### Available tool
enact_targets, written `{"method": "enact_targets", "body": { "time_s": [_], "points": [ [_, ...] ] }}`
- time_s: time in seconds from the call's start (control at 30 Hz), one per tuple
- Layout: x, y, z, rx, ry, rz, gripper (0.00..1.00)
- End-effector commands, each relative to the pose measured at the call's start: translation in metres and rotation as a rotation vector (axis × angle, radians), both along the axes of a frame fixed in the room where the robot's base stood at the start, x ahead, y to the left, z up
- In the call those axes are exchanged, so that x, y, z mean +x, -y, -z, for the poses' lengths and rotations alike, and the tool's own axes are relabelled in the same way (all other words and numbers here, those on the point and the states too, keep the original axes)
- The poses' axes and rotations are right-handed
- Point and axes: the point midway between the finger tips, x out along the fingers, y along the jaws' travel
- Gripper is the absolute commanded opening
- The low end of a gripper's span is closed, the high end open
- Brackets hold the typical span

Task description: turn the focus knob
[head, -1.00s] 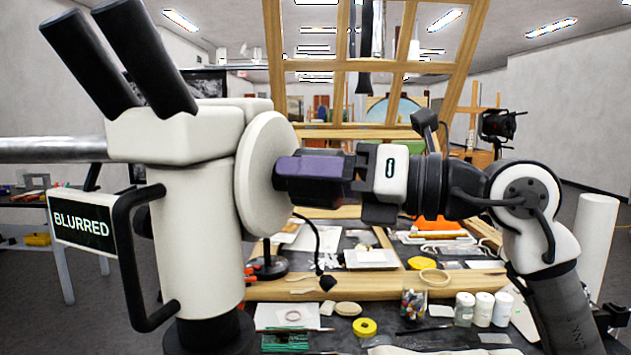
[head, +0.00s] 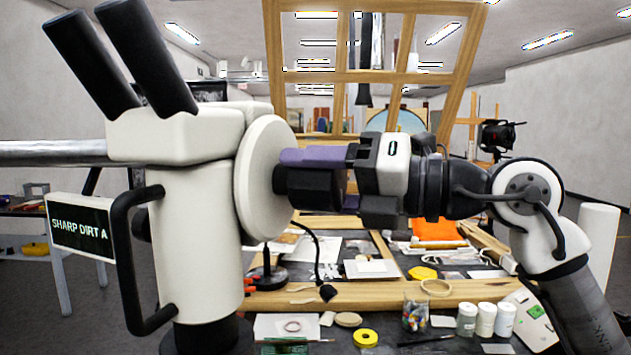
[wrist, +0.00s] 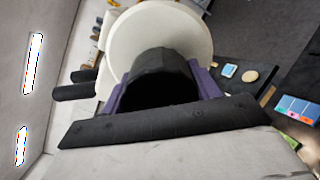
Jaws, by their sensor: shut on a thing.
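The white microscope (head: 200,230) stands at the left in the head view, with two black eyepieces at its top. A large white disc (head: 262,178) is on its right side, and the black focus knob (head: 281,181) sticks out from it. My gripper (head: 310,178) comes from the right and is shut on the knob. In the wrist view the black knob (wrist: 160,75) sits between the purple finger pads, in front of the white disc (wrist: 160,30).
A wooden easel frame (head: 365,75) stands behind. The worktable below holds a yellow tape roll (head: 365,338), a jar of colourful bits (head: 416,312), several white-lidded jars (head: 486,320) and a thin black flexible stalk (head: 318,260). Papers and tools cover much of it.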

Motion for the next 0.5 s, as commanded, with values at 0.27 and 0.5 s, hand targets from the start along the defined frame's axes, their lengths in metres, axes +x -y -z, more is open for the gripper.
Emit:
{"method": "enact_targets", "body": {
  "time_s": [0.27, 0.5],
  "points": [
    [0.0003, 0.0004, -0.0004, 0.000, 0.002, 0.002, 0.77],
    [0.0001, 0.0001, -0.0003, 0.000, 0.002, 0.001, 0.83]
  ]
}}
